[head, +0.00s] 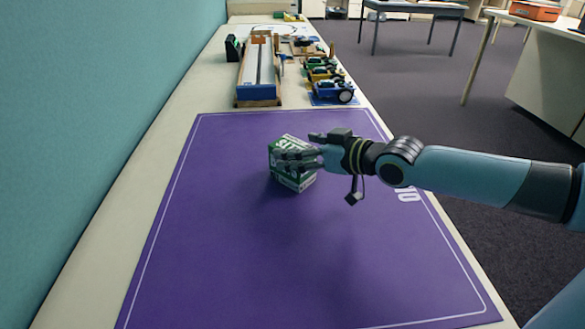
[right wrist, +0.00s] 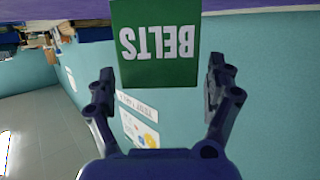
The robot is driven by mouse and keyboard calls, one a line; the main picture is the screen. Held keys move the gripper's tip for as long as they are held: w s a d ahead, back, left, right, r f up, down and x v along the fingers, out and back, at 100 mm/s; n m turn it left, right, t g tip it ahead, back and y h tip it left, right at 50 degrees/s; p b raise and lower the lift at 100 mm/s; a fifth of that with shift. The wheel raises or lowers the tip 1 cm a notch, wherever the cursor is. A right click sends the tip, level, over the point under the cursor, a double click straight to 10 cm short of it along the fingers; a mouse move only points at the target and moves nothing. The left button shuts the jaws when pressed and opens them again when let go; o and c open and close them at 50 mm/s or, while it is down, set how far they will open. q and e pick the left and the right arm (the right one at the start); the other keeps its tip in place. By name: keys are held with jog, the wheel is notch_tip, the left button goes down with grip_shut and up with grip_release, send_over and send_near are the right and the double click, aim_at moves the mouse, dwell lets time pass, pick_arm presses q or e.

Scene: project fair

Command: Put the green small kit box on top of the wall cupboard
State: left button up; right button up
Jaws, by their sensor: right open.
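The green kit box (head: 283,147), with white lettering, sits on the purple mat (head: 240,250) on the long table. In the right wrist view the box (right wrist: 157,65) shows a green face reading BELTS, upside down. My right gripper (head: 296,155) reaches in from the right with its fingers at the box. In the right wrist view the open fingers (right wrist: 162,80) stand on either side of the box, with a small gap visible at each side. The wall cupboard is not visible in the head view. My left gripper is not in view.
Model cars (head: 325,75) and a long track (head: 258,75) stand on the table beyond the mat. A teal wall (head: 90,110) runs along the left. Other tables (head: 415,6) stand across the floor. The mat around the box is clear.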

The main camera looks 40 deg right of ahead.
jog(key=shift+w+f+b, duration=0.4)
jog(key=shift+w+f, duration=0.1)
jog(key=shift+w, duration=0.2)
jog(key=shift+w+a, duration=0.1)
jog(key=shift+w, duration=0.3)
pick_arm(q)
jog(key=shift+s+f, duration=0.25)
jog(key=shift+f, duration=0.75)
pick_arm(e)
jog(key=shift+r, duration=0.15)
jog(key=c, duration=1.4)
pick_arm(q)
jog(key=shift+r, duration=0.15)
pick_arm(e)
jog(key=shift+r, duration=0.15)
